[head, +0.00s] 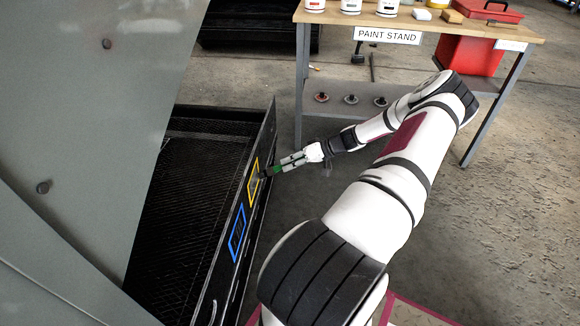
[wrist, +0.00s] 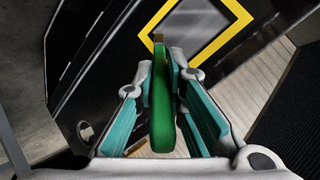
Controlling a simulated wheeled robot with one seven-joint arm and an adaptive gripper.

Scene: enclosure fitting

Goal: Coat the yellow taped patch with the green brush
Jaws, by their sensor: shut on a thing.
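The yellow taped patch (head: 253,186) is a tape outline on the dark upright panel, with a grey area inside. In the wrist view the patch (wrist: 192,30) fills the top middle. My gripper (head: 284,164) is at the panel, in front of the patch. It is shut on the green brush (head: 277,169). In the wrist view the brush's green handle (wrist: 161,105) lies between the teal finger pads, its brownish tip pointing at the patch's left corner. I cannot tell whether the tip touches the surface.
A blue taped patch (head: 237,233) is on the same panel, nearer me. A large grey curved body (head: 80,120) overhangs at left. The paint stand (head: 430,24) with cans and a red toolbox stands at the back right. Open concrete floor lies at right.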

